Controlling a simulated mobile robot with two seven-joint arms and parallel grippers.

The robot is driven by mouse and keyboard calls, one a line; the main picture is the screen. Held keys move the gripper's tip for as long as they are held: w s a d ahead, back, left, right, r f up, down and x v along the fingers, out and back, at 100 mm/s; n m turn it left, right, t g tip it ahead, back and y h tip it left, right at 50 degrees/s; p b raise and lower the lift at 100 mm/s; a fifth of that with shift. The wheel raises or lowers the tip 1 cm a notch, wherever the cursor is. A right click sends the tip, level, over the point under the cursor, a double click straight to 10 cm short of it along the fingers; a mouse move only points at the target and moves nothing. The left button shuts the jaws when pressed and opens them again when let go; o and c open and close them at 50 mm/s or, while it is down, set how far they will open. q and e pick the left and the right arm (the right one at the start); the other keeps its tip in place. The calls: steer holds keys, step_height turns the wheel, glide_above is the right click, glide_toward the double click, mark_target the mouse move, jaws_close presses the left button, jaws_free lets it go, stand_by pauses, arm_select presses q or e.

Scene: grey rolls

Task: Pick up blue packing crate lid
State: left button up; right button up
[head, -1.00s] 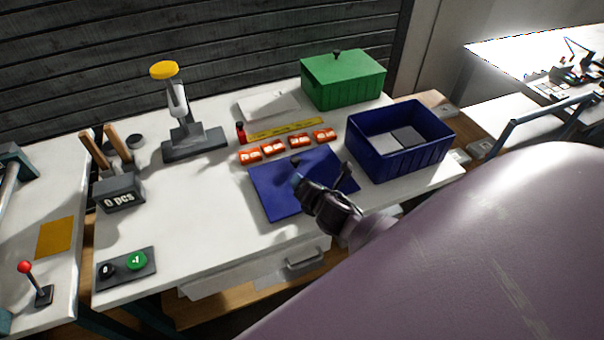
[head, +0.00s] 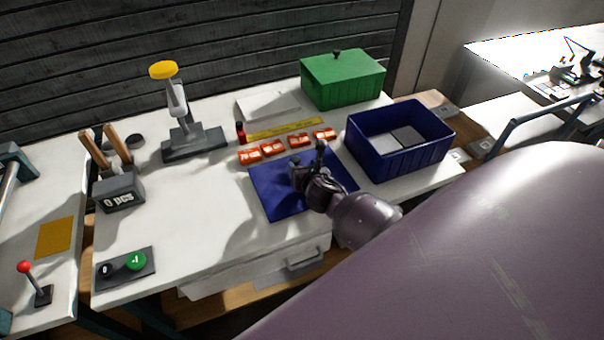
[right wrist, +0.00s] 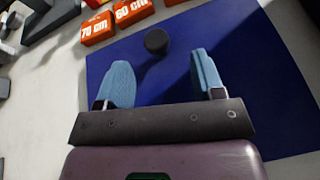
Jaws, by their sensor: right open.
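The blue packing crate lid (head: 275,202) lies flat on the white worktable, left of the open blue crate (head: 400,165). My right gripper (head: 308,165) is over the lid and hides part of it. In the right wrist view the lid (right wrist: 265,75) fills much of the picture, with its dark round knob (right wrist: 157,41) a little ahead of the fingertips. The blue fingers of my right gripper (right wrist: 162,75) are open and apart, with nothing between them. The knob appears slightly left of the middle of the gap. My left gripper is not in view.
Orange length blocks (head: 272,147) and a yellow ruler (head: 285,130) lie just behind the lid. A green lidded crate (head: 342,82) stands at the back. A stand with a yellow top (head: 180,110) is further left.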

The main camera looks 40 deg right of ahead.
mark_target(296, 161)
steer(key=shift+a+b+x, duration=0.2)
steer(key=shift+b+x, duration=0.1)
steer(key=shift+x, duration=2.25)
steer(key=c, duration=1.1)
